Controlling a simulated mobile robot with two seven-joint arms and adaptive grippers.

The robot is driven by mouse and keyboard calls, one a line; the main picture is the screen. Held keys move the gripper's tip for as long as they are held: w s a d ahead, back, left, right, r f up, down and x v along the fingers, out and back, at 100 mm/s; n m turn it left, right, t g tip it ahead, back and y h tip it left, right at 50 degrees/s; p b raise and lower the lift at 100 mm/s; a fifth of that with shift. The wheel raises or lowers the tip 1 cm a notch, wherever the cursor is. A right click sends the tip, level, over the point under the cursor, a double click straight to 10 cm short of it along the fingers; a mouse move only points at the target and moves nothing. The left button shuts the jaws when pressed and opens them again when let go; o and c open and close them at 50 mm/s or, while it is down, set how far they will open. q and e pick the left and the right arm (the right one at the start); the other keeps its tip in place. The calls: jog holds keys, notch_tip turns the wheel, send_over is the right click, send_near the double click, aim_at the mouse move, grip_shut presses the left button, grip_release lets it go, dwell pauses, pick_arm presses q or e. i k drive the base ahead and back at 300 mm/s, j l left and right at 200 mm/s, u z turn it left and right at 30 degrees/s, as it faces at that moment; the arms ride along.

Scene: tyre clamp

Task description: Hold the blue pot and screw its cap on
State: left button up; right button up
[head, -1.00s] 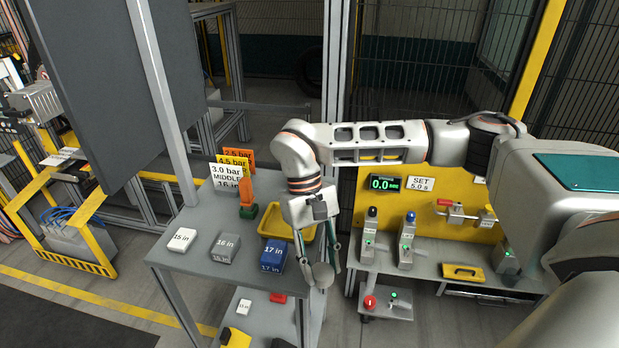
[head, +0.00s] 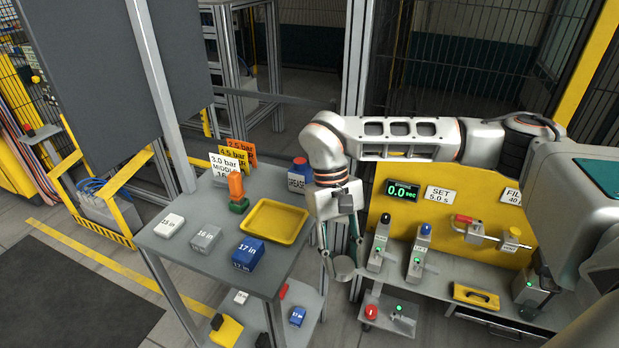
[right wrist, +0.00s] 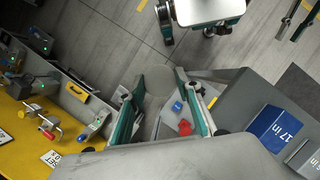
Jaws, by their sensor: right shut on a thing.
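The blue pot (head: 298,180), with a white label reading GREASE and a red top, stands upright at the back right of the grey table in the head view. My right gripper (head: 341,264) points down beyond the table's right edge, in front and to the right of the pot. It is shut on a grey round piece (head: 344,270), which looks like a cap. The right wrist view shows this piece (right wrist: 165,84) between the fingers, clear of the pot. My right forearm partly hides the pot's right side.
A yellow tray (head: 262,238), a blue 17 in block (head: 248,256), a grey 16 in block (head: 206,238), a white block (head: 169,226) and upright pressure cards (head: 228,168) occupy the table. A yellow panel with valves (head: 480,235) stands to the right.

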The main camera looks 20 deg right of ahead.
aim_at(300, 173)
jog(key=k+l+u, duration=0.1)
jog(key=l, duration=0.35)
jog(key=k+l+u, duration=0.1)
jog(key=l, duration=0.35)
jog(key=k+l+u, duration=0.1)
jog(key=l, duration=0.35)
